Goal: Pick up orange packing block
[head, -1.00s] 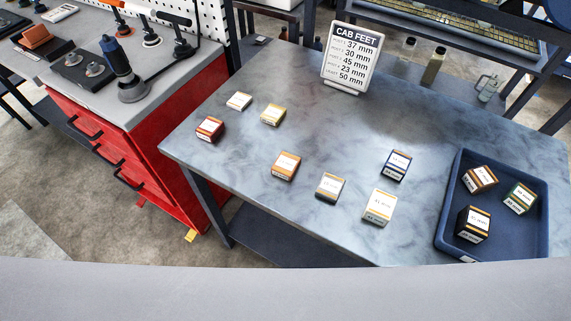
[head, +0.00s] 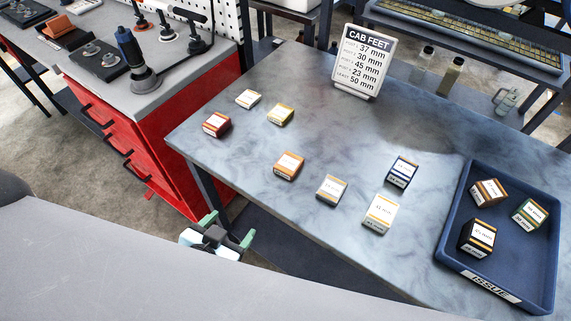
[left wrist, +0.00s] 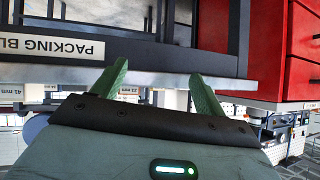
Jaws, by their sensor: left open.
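I cannot make out the orange block in that view. My right gripper is not in view.
A blue tray (head: 450,235) holds 3 blocks. The sign (head: 364,62) stands behind. A red cabinet (head: 165,145) is left.

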